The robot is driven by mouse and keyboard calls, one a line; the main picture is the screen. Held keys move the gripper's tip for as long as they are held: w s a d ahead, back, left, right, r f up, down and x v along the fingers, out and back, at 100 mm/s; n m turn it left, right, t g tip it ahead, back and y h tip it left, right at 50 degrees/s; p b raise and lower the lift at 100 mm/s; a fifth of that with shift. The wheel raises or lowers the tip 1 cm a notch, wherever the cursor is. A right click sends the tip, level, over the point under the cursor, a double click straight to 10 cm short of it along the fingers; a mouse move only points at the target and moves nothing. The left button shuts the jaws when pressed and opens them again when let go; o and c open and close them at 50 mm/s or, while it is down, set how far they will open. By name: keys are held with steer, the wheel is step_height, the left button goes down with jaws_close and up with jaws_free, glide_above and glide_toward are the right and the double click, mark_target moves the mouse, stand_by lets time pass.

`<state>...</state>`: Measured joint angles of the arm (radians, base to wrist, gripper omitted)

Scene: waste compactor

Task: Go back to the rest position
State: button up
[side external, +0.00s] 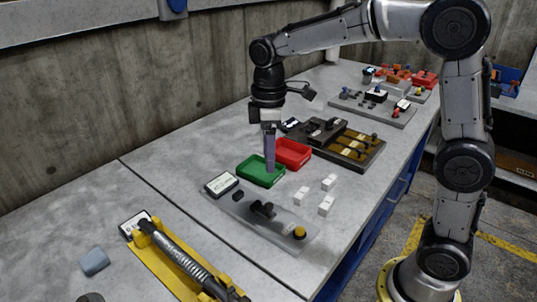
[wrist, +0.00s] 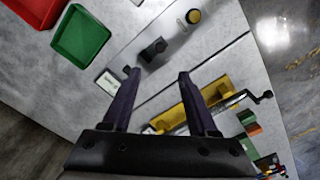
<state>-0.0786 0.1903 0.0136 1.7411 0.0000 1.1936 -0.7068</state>
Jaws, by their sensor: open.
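My gripper (side external: 269,168) points down from the end of my arm, and its fingers overlap the green tray (side external: 252,177) and the edge of the red tray (side external: 293,152) in the side external view. In the wrist view my gripper (wrist: 158,74) has its two dark fingers spread apart with nothing between them. The fingers are apart from the grey panel (wrist: 172,34) with its black switch and yellow button. The green tray (wrist: 66,45) and red tray (wrist: 33,8) lie at the upper left there. No marker of a rest position shows.
Several white blocks (side external: 326,206) lie right of the green tray. The grey panel (side external: 230,208) lies in front of it. A brown-and-black board (side external: 356,146) sits behind. A yellow-based device (side external: 170,262) lies at the near left. Bare tabletop (side external: 165,165) is along the wall.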

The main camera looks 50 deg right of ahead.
steer(key=s+d+r+m+t, duration=0.2)
steer(key=s+r+t, duration=0.1)
steer(key=s+r, duration=0.65)
steer(key=s+f+m+t, duration=0.1)
steer(key=s+f+m, duration=0.2)
steer(key=s, duration=0.3)
steer(key=s+d+f+m+t, duration=0.1)
steer(key=s+f+m, duration=0.3)
steer(key=s+f, duration=0.1)
steer(key=shift+s+t, duration=0.3)
steer(key=shift+s, duration=0.3)
